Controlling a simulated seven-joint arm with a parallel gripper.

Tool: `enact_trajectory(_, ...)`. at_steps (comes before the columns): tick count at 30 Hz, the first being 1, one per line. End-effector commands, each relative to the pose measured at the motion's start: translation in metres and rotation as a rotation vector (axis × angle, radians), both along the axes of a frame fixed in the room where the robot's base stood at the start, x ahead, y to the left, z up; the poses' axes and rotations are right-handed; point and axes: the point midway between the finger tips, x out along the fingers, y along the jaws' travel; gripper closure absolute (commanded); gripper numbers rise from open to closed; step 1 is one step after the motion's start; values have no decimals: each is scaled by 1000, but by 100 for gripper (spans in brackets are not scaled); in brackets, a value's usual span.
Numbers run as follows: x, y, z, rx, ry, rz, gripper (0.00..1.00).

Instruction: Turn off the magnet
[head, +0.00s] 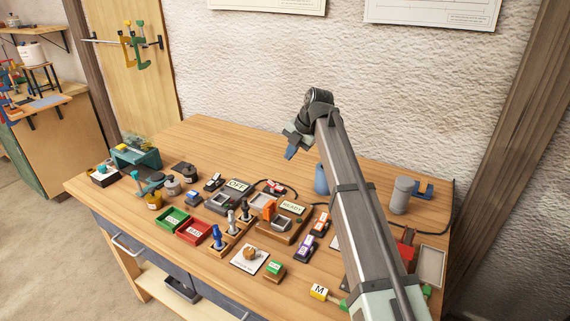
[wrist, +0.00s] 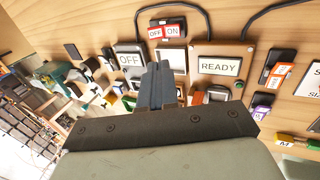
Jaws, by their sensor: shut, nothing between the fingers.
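A small switch box (wrist: 167,29) with red-edged OFF and ON labels sits near the top of the wrist view; it shows small on the table in the head view (head: 275,187). A grey device with an OFF sign (wrist: 130,61) stands left of my fingers and shows in the head view (head: 236,186). A wooden device with a READY sign (wrist: 219,67) stands to their right, also in the head view (head: 292,208). Which part is the magnet I cannot tell. My gripper (wrist: 160,72) is shut and empty, in the air above the table (head: 291,153). Its fingers hide part of the devices.
A grey cylinder (head: 401,195) stands at the right. Black cables run behind the devices. The table's back strip is mostly clear.

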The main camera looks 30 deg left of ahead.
Motion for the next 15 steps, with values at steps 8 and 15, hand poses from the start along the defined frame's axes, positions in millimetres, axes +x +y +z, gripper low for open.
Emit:
enact_trajectory(8,1,5,2,31,0,-1,100)
enact_trajectory(15,1,9,-7,29,1,-1,100)
